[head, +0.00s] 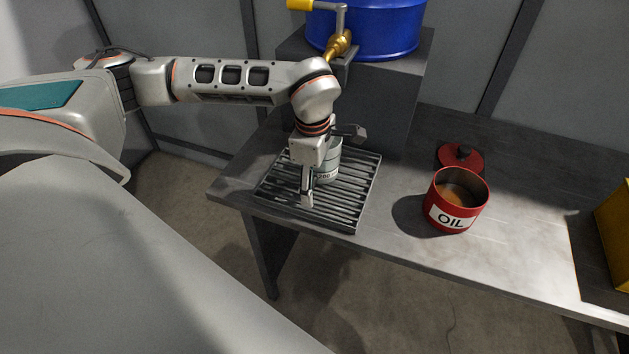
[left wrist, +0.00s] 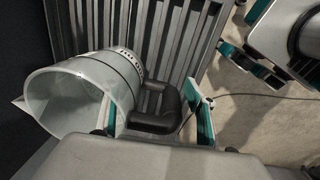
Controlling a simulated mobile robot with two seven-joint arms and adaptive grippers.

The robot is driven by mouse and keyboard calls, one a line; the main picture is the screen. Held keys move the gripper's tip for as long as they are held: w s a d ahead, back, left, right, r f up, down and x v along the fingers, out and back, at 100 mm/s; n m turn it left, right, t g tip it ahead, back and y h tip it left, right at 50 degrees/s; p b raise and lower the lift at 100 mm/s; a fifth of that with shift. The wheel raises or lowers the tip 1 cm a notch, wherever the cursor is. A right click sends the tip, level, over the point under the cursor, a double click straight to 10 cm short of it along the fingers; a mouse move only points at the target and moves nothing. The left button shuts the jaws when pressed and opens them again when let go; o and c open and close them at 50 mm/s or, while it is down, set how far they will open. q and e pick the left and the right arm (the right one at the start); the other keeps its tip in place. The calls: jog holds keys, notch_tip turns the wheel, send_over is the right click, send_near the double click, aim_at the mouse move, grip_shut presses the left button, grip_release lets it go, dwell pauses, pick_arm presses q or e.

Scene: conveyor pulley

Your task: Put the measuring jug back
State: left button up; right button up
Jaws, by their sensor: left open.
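The measuring jug (head: 328,162) is a pale grey metal cup with printed markings, standing on the slatted drip tray (head: 345,215). In the left wrist view the jug (left wrist: 75,98) shows its open rim and its black handle (left wrist: 155,108). My left gripper (head: 311,190) reaches down over the tray and hides part of the jug in the head view. In the left wrist view its open fingers (left wrist: 155,118) are on either side of the handle, which appears between them. I cannot tell whether they touch it. My right gripper is not in view.
A brass tap (head: 338,45) on a blue drum (head: 385,28) sits above and behind the tray, close to my arm. A red open OIL tin (head: 456,202) and its red lid (head: 460,158) are on the workbench (head: 520,250) to the right. A yellow object (head: 614,235) is at the right edge.

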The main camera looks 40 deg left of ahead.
pick_arm(q)
jog(key=shift+r, duration=0.1)
jog(key=r, duration=0.8)
jog(key=r+p, duration=0.1)
jog(key=r, duration=0.3)
jog(key=shift+s+d+r, duration=0.1)
jog(key=shift+s, duration=0.25)
